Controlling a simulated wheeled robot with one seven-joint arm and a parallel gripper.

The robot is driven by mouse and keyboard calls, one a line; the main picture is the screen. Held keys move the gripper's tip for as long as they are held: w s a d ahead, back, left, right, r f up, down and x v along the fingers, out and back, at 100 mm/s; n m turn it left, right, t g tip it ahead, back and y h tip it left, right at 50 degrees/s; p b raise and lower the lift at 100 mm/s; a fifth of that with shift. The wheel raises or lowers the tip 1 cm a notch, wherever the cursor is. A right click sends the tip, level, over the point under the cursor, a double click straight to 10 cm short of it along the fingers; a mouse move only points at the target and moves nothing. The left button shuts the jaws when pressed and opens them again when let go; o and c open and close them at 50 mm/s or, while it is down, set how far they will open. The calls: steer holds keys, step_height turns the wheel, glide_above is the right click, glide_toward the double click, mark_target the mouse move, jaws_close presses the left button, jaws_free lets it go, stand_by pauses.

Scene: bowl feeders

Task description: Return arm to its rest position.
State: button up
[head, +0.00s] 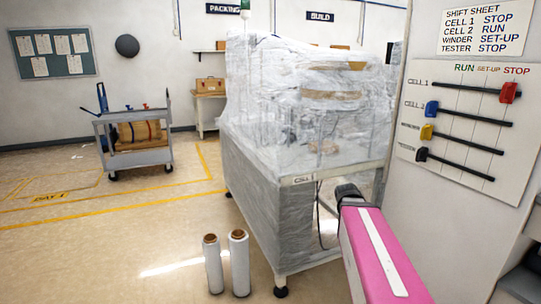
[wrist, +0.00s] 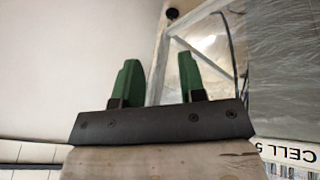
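My pink arm (head: 382,255) with a white stripe reaches in from the bottom of the head view. Its dark end (head: 350,192) appears in front of the wrapped machine's lower right side; the gripper fingers cannot be made out there. In the wrist view my gripper (wrist: 158,78) shows two green fingers standing apart with nothing between them. Beyond them are a pale floor or wall surface and, at right, a metal frame with clear wrap (wrist: 285,60).
A slider board (head: 468,125) is at right: the red slider (head: 510,92) is at the right end, the blue, yellow and black ones at the left. A wrapped machine (head: 262,205) stands centrally. Two film rolls (head: 239,265) stand on the floor. A cart (head: 136,140) is at left.

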steer(key=s+a+f+n+g+y, duration=0.3)
steer(key=s+a+f, duration=0.5)
steer(key=a+f, duration=0.5)
steer(key=shift+y, duration=0.4)
steer(key=shift+s, duration=0.1)
